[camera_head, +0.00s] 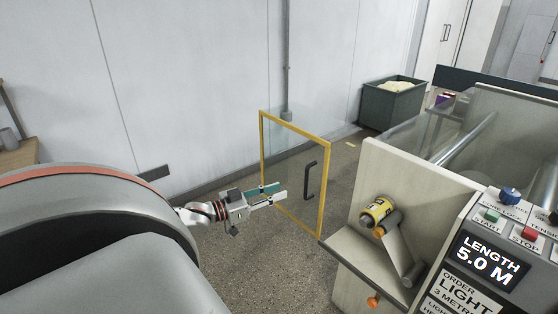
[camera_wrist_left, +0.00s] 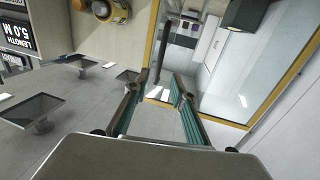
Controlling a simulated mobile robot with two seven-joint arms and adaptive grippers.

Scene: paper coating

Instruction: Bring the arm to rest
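My left gripper (camera_head: 266,193) is in front of the yellow-framed glass door (camera_head: 325,190), on the near side of its black handle (camera_head: 309,181). In the left wrist view its two green-padded fingers (camera_wrist_left: 161,88) stand apart with nothing between them. The door's yellow frame (camera_wrist_left: 150,40) shows beyond the fingertips there. I cannot tell from the head view whether the gripper touches the door, but a gap to the handle shows. My right gripper is not in view.
The machine's control panel (camera_head: 490,262) reads LENGTH 5.0 M. A yellow roll (camera_head: 376,212) sits on the machine's side panel. A dark green bin (camera_head: 392,104) stands by the back wall. A wooden table (camera_head: 18,155) is at the left edge. Open floor lies below the gripper.

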